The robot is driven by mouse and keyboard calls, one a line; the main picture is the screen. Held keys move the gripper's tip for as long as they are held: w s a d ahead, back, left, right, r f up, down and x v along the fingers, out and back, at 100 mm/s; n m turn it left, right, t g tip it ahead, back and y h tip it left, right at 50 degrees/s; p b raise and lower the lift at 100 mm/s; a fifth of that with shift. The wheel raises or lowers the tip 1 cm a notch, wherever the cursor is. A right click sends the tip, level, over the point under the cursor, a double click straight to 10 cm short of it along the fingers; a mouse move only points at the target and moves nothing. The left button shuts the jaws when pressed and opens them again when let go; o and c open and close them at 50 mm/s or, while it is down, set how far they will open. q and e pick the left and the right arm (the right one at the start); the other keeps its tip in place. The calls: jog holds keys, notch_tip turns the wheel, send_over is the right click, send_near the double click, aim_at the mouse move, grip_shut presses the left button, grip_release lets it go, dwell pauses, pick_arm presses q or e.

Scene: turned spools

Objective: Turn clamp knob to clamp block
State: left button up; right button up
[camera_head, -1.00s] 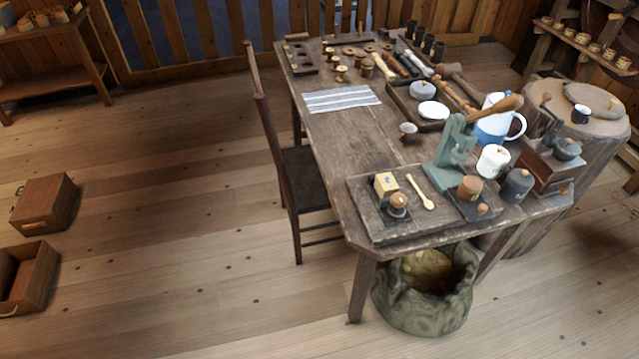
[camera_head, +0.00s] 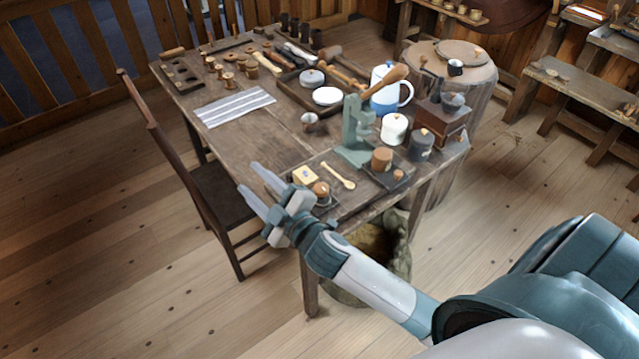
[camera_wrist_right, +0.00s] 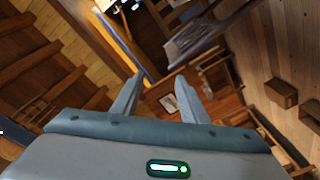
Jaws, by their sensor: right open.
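A pale yellow block (camera_head: 305,175) sits on a board at the table's near end. A round wooden knob (camera_head: 320,188), which looks like the clamp knob, stands right beside it on a dark base. Whether the block touches the clamp cannot be told. My right gripper (camera_head: 252,178) is open and empty, left of the block and knob, near the table's front edge. In the right wrist view its two fingers (camera_wrist_right: 160,97) are spread with nothing between them. My left gripper is not in view.
A wooden spoon (camera_head: 338,175) lies right of the block. A green press (camera_head: 357,130), a white lidded pot (camera_head: 394,128) and a dark canister (camera_head: 421,145) stand behind to the right. A chair (camera_head: 205,190) stands at the table's left side. A sack (camera_head: 395,250) is below.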

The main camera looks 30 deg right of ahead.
jog(key=s+a+r+n+g+y, duration=0.1)
jog(key=a+r+n+g+y, duration=0.55)
jog(key=n, duration=0.55)
jog(key=s+a+r+n+g+y, duration=0.1)
jog(key=a+r+n+g+y, duration=0.2)
jog(key=a+r+n+y, duration=0.65)
jog(key=d+f+n+g+h, duration=0.8)
jog(key=d+f+n+h, duration=0.15)
jog(key=f+n, duration=0.3)
jog(key=w+d+r+h, duration=0.1)
jog(key=d+h, duration=0.3)
jog(key=d, duration=0.8)
jog(key=w+d+r+h, duration=0.1)
jog(key=d+h, duration=0.4)
jog(key=d, duration=0.7)
jog(key=shift+r, duration=0.45)
